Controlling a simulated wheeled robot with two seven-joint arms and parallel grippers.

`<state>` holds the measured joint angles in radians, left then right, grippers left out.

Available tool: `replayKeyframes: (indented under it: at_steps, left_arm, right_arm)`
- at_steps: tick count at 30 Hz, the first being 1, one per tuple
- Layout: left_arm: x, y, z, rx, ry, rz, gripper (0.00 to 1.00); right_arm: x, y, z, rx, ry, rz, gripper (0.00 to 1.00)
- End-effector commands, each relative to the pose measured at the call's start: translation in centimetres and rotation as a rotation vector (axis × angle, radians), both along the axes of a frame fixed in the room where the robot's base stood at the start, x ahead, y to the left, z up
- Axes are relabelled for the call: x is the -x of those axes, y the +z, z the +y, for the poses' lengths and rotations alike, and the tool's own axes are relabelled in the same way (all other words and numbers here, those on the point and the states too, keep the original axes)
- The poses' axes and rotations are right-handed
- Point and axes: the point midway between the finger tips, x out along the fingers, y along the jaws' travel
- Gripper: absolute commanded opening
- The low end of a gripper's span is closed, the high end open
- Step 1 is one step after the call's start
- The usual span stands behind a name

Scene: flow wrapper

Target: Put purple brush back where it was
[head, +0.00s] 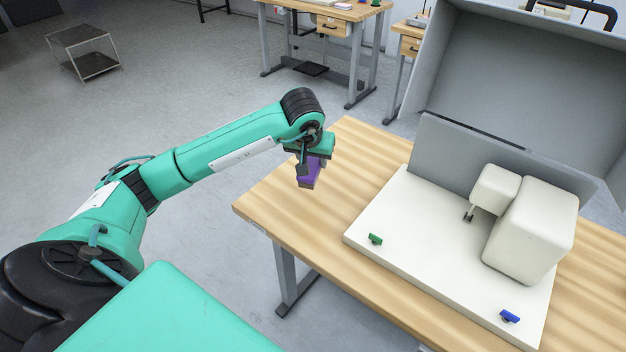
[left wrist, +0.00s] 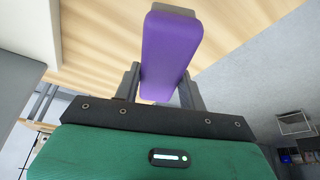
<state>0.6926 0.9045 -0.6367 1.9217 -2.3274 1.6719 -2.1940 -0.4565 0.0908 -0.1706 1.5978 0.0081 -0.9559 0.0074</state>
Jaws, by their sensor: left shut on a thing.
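The purple brush (head: 309,172) is held in my left gripper (head: 308,160), whose fingers are shut on it. In the head view it hangs below the gripper, near the left part of the wooden table (head: 290,205). In the left wrist view the purple brush (left wrist: 170,50) sits between the two fingers (left wrist: 160,88) and sticks out past them, with wood behind it. The wrist and fingers partly hide it in the head view. My right gripper is not in view.
A white board (head: 400,235) on the table carries a cream machine (head: 535,230), a small green piece (head: 375,239) and a small blue piece (head: 510,316). A grey panel (head: 470,155) stands behind it. The table's left end is clear. A metal cart (head: 85,50) stands far left.

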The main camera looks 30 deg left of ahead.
Motion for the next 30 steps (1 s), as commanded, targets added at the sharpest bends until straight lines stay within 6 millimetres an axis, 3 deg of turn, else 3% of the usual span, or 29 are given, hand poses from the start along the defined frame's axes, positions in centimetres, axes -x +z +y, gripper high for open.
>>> replayKeyframes:
  at_steps: [3,11,18,30]
  left_arm:
    - [0.1,-2.3,-0.1,0.001,-0.001,0.003,0.05]
    - [0.0,-4.3,-0.1,0.002,-0.001,0.000,0.05]
    - [0.0,-7.3,-0.1,0.002,-0.001,0.000,0.05]
    - [0.0,-7.6,0.0,0.000,-0.001,-0.002,0.05]
  right_arm:
    - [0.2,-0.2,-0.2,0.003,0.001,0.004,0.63]
    - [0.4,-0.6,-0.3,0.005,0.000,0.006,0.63]
    - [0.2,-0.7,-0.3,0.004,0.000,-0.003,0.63]
    - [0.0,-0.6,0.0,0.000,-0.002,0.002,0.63]
